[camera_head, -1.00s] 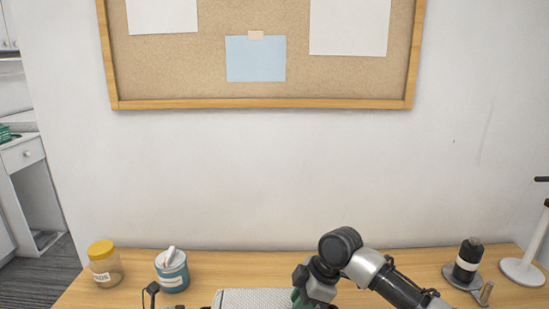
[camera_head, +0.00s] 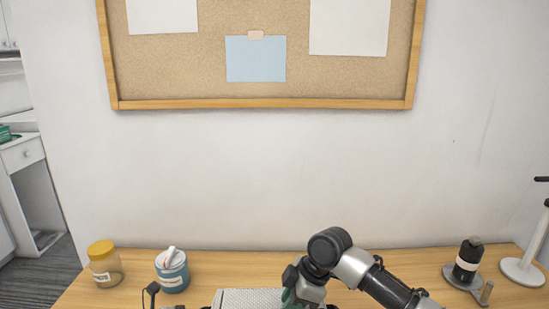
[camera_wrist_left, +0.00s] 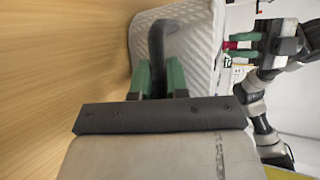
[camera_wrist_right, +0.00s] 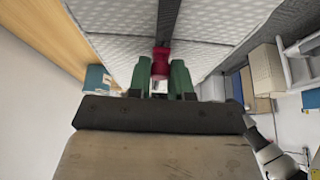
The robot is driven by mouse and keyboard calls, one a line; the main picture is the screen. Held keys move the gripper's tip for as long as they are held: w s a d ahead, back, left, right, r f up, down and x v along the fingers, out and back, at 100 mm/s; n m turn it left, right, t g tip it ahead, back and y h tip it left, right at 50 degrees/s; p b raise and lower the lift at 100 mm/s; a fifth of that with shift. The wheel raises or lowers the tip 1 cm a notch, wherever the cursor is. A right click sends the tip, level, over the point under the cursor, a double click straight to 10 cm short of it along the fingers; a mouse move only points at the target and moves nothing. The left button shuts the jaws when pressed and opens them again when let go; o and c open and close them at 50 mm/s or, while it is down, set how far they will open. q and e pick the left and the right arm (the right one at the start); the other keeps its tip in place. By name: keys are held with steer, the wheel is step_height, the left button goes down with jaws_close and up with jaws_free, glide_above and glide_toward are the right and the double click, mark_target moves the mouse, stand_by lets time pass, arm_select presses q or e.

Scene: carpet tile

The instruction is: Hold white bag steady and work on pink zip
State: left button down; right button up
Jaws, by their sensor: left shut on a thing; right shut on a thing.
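The white bag (camera_head: 250,298) has a quilted surface and stands on the wooden table at the bottom of the head view, mostly cut off. In the left wrist view it shows as a white block (camera_wrist_left: 197,40) with a dark strap. My left gripper (camera_wrist_left: 160,80) is shut on the dark strap (camera_wrist_left: 160,45). In the right wrist view my right gripper (camera_wrist_right: 162,80) is shut on the pink zip pull (camera_wrist_right: 161,62), which lies at the dark zip band (camera_wrist_right: 168,20) across the bag.
A yellow-lidded jar (camera_head: 104,264) and a blue tin (camera_head: 172,271) stand at the table's left. A dark bottle (camera_head: 467,260) on a grey base and a white stand (camera_head: 524,268) are at the right. The wall is behind.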

steer(key=shift+a, duration=1.55)
steer(key=shift+s+a, duration=0.15)
steer(key=shift+a, duration=2.35)
steer(key=shift+a, duration=2.5)
steer(key=shift+s+a+r, duration=0.1)
steer(key=shift+a, duration=0.7)
steer(key=o, duration=0.6)
